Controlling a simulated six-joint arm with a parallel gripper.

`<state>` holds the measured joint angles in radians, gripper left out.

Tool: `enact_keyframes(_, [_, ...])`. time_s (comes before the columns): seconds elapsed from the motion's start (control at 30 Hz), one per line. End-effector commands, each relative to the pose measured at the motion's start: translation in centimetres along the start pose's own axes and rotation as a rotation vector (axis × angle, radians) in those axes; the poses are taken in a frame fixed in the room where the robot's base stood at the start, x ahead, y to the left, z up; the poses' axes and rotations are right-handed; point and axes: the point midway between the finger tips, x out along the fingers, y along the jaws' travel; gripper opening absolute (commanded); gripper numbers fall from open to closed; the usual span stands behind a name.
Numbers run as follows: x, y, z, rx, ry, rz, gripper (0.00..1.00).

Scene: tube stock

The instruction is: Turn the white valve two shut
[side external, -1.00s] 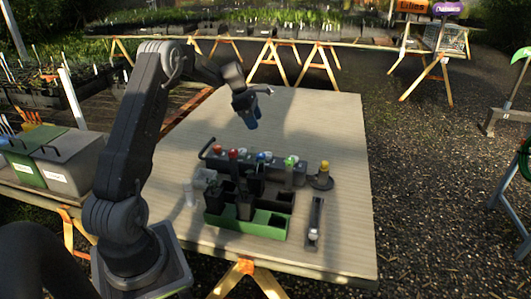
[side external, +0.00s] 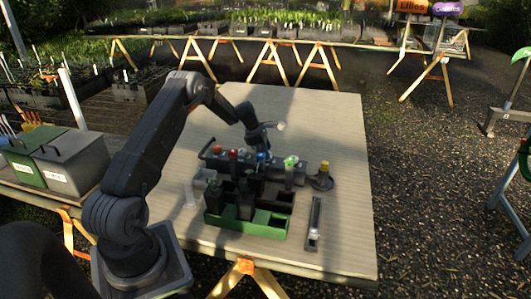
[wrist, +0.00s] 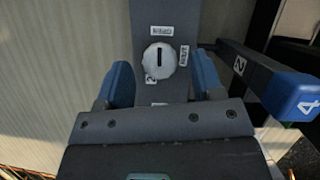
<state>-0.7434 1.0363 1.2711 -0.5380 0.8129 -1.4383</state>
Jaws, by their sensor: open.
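In the wrist view the white valve (wrist: 158,61) is a round knob on a dark grey bar, with a dark line running up and down its face toward the upper label. A "2" tag sits at its lower left. My gripper (wrist: 162,80) is open, its blue fingers on either side of the bar and apart from the knob. I cannot tell how high they are above it. In the side external view my gripper (side external: 262,152) is down over the valve row and hides this valve.
A blue-ended part marked 4 (wrist: 298,98) lies right of my gripper. A red knob (side external: 233,154), a green-topped post (side external: 290,162) and a yellow-topped piece (side external: 324,168) stand nearby. A green tray (side external: 222,221) with dark pots is in front. The table's right side is clear.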

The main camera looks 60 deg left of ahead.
Motion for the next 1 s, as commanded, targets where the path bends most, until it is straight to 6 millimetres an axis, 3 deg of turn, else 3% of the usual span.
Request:
enact_keyframes(0.4, [0.76,0.01,0.01,0.001,0.0,0.0,0.6])
enact_keyframes(0.9, [0.74,0.0,0.0,0.0,0.0,0.0,0.12])
enact_keyframes(1.0, [0.74,0.0,0.0,0.002,0.0,0.0,0.12])
